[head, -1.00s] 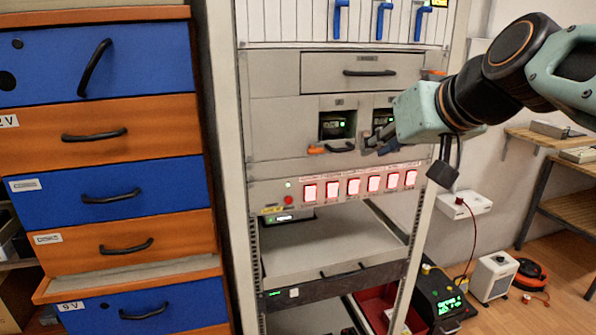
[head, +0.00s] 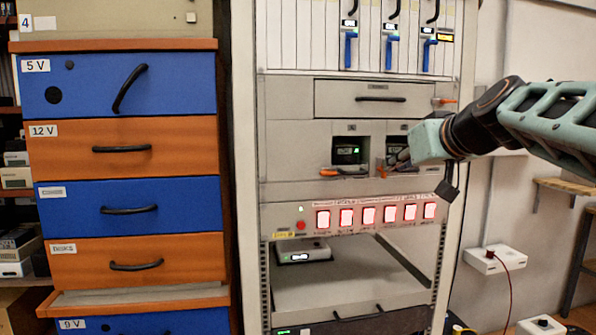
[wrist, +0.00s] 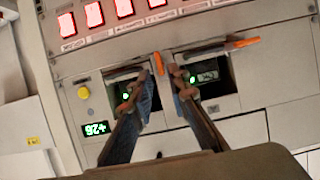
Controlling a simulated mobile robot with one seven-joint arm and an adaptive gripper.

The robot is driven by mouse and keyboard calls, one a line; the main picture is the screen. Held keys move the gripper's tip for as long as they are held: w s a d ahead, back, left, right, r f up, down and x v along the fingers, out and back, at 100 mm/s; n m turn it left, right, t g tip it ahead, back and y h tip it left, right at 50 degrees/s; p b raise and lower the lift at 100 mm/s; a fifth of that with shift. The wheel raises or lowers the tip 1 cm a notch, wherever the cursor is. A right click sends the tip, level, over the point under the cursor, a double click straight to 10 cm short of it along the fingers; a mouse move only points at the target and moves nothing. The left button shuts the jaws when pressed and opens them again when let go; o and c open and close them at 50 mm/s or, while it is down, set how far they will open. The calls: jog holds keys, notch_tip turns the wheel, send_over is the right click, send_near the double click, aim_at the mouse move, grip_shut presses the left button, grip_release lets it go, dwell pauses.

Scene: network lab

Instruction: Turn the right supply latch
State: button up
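The rack holds two dark supply bays, each with a green light. The left supply (head: 346,151) has an orange latch (head: 329,172) lying nearly level. The right supply (head: 397,142) is partly hidden by my gripper. Its orange latch (head: 382,171) shows as a short, steep piece in the head view. In the wrist view, where the rack looks upside down, this right latch (wrist: 158,63) stands between my fingertips. My gripper (wrist: 161,76) is closed to a narrow gap around it and appears shut on it. The left latch (wrist: 243,42) lies off to the right there.
A row of lit red switches (head: 375,215) runs below the bays. A drawer (head: 375,99) and blue-handled modules (head: 390,50) are above. A pulled-out shelf (head: 345,285) is lower down. A drawer cabinet (head: 120,160) stands at the left.

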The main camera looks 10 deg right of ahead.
aim_at(382, 168)
jog(key=shift+b+x, duration=0.4)
jog(key=shift+x, duration=2.1)
grip_shut()
